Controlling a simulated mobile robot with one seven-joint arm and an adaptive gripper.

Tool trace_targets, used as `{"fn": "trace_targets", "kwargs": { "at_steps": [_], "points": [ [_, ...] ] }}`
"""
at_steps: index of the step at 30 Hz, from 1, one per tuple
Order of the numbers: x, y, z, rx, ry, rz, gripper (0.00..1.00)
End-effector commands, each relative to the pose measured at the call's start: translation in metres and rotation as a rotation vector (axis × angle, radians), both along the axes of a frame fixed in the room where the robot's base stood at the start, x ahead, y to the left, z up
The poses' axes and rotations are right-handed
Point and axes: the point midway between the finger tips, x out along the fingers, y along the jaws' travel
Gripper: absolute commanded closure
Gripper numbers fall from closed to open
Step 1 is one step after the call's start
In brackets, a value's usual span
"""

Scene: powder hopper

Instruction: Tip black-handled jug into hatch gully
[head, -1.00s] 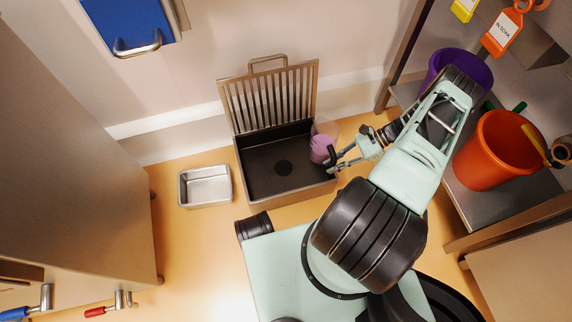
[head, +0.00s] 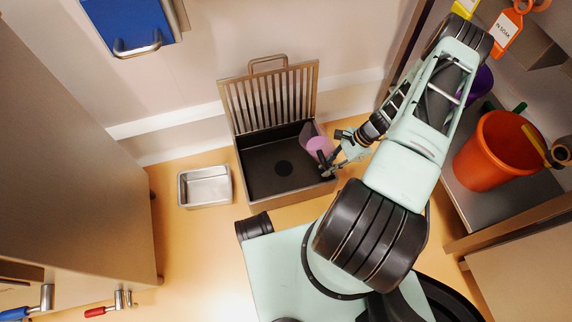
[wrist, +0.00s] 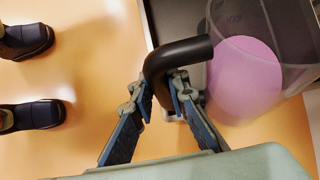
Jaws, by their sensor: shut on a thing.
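The jug (head: 318,145) is clear with pink contents and a black handle (wrist: 178,54). In the head view it is above the right end of the open hatch gully (head: 262,182), a black basin with a dark round spot in its floor. The jug's clear part leans to the upper left; I cannot tell how steeply it is tilted. No falling stream shows. My gripper (wrist: 168,86) is shut on the black handle; in the head view it is at the right of the gully (head: 329,165). The wrist view shows the pink contents (wrist: 245,80) through the clear wall.
The slatted grate (head: 272,97) stands raised behind the gully. A steel tray (head: 205,187) lies on the floor to its left. An orange bucket (head: 492,155) and a partly hidden purple bucket (head: 482,82) are on the right shelf. A cabinet (head: 70,160) fills the left side.

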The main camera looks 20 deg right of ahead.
Motion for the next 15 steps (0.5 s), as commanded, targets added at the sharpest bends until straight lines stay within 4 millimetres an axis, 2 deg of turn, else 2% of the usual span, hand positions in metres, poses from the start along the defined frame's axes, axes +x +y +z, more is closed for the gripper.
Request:
{"fn": "trace_targets", "kwargs": {
  "at_steps": [15],
  "points": [
    [0.001, 0.018, -0.002, -0.260, -0.001, 0.002, 1.00]
  ]
}}
